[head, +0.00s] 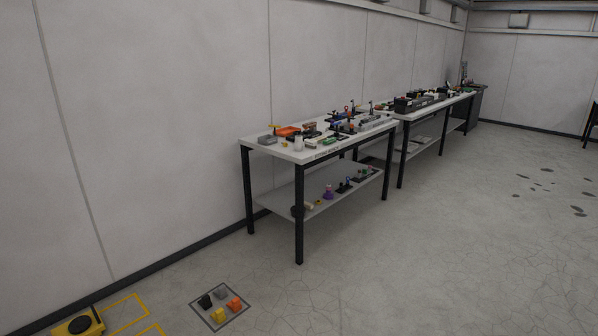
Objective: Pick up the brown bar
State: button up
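Two white-topped workbenches with dark legs stand along the left wall. The near workbench (261,146) carries many small objects on its top. A small brownish piece (309,126) lies among them, right of an orange item (288,131); it is too small to tell whether it is the brown bar. No other clear brown bar shows. My gripper is not in view, and the benches are some way ahead of me.
The far workbench (423,110) holds dark equipment. The near bench's lower shelf (275,195) holds several small items. Colored blocks lie on a floor mat (207,312). A yellow device (80,325) sits at the bottom left. Open floor (450,240) lies to the right.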

aim_at(311, 125)
jog(key=i, duration=3.15)
jog(key=i+l+z, duration=0.65)
jog(key=i+z, duration=0.35)
jog(key=i+l+u, duration=0.15)
jog(key=i, duration=0.2)
jog(key=i+u, duration=0.1)
jog(key=i, duration=0.2)
jog(key=i+j+u, duration=0.15)
jog(key=i+u, duration=0.5)
jog(key=u, duration=0.25)
jog(key=i+u, duration=0.45)
jog(key=i+l+u, duration=0.2)
jog(key=j, duration=0.1)
